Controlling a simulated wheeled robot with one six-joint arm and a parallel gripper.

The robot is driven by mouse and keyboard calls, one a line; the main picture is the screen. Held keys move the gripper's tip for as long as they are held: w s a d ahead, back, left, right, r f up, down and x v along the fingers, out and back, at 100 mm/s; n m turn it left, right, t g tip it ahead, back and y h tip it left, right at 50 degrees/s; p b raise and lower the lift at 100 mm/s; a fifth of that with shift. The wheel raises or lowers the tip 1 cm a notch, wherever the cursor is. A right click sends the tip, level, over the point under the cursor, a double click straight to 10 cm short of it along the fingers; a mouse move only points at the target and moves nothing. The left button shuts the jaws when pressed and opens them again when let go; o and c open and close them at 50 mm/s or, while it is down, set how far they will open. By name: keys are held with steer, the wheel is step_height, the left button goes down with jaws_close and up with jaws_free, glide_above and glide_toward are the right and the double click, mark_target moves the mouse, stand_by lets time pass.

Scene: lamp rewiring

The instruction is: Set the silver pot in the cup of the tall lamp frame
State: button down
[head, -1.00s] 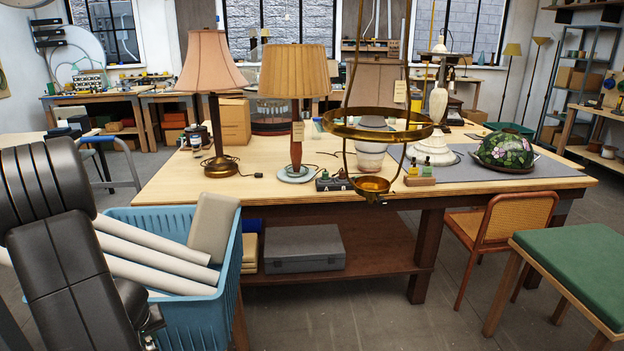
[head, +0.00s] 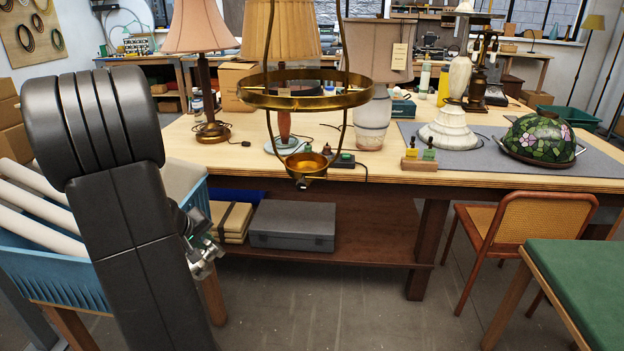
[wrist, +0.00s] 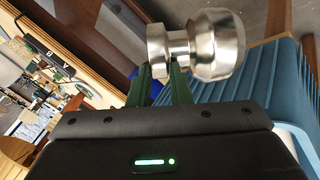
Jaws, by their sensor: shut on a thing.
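The silver pot (wrist: 215,45) is a shiny round metal piece with a narrower neck and rim, lying sideways in the wrist view. My gripper (wrist: 172,84) is shut on it by the narrow part, with green fingers. In the head view my gripper (head: 203,248) shows small behind my dark arm, low and left of the lamp frame. The tall lamp frame (head: 306,102) is brass, with a wide ring and side rods. Its small open cup (head: 306,164) sits at the bottom, in front of the table edge. The cup looks empty.
A blue basket (head: 60,270) with pale rolls stands at the left, close to my arm; its ribbed side (wrist: 262,85) is near the pot. The wooden table (head: 385,180) holds several lamps and a stained-glass shade (head: 541,138). A chair (head: 513,235) and green bench (head: 585,280) stand right.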

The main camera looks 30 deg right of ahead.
steer(key=s+d+r+h+b, duration=0.2)
steer(key=s+r+h, duration=0.15)
steer(key=r, duration=0.55)
steer(key=s+d+r+g+h+b, duration=0.15)
steer(key=r+h, duration=0.35)
steer(key=r, duration=0.5)
steer(key=s+d+r+h+b, duration=0.2)
steer(key=s+r+h+b, duration=0.15)
steer(key=r, duration=0.55)
steer(key=f+p+x, duration=0.2)
steer(key=x, duration=1.5)
steer(key=shift+w+m+h, duration=0.2)
steer(key=shift+m+h, duration=0.1)
steer(key=shift+m, duration=0.1)
steer(key=shift+f, duration=0.1)
steer(key=shift+f, duration=0.15)
steer(key=c, duration=1.3)
jaws_free()
steer(key=shift+c, duration=0.2)
